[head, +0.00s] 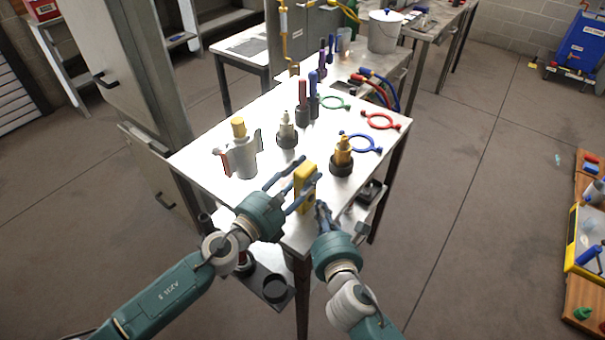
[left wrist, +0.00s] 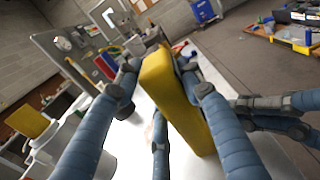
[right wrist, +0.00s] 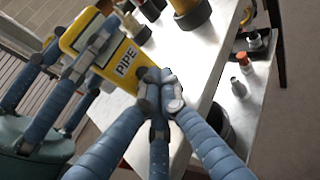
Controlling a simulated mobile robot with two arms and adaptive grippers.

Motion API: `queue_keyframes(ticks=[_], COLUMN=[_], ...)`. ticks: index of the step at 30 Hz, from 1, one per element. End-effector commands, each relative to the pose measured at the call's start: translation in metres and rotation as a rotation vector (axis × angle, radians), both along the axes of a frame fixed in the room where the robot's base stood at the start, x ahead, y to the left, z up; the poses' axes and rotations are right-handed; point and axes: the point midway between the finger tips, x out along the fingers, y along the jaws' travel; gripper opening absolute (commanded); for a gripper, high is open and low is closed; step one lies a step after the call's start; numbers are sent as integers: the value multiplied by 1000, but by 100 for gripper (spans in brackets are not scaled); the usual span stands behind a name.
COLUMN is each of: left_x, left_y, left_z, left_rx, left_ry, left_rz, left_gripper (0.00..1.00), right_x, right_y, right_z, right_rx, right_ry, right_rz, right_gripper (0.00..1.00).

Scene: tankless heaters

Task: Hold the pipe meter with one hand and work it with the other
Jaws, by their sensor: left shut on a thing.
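The yellow pipe meter (head: 304,191) is upright at the near edge of the white table. My left gripper (head: 297,181) is shut around it, with fingers along both sides in the left wrist view, where the meter (left wrist: 172,92) fills the middle. In the right wrist view the meter (right wrist: 108,47) shows its face with a "PIPE" label, partly covered by left fingers. My right gripper (head: 322,211) is just right of the meter. Its blue fingertips (right wrist: 160,92) are together, beside the label's lower edge; I cannot tell whether they touch the meter.
The white table (head: 215,180) carries a grey container with a yellow cap (head: 243,158), dark-based fittings (head: 342,160), and red (head: 380,121), blue and green rings. Upright tools stand at the back. A lower shelf (head: 273,272) holds dark parts.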

Motion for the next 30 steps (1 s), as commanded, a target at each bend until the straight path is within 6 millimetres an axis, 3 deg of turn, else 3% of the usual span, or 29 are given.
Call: queue_keyframes(ticks=[21,30], left_x=[0,0], left_y=[0,0], left_z=[0,0], left_rx=[0,0], left_ry=[0,0], left_rz=[0,0], left_gripper=[5,5], right_x=[-33,-35], right_y=[-46,-49], right_z=[0,0], right_rx=[-1,0], right_ry=[0,0], right_rz=[-1,0], right_gripper=[0,0])
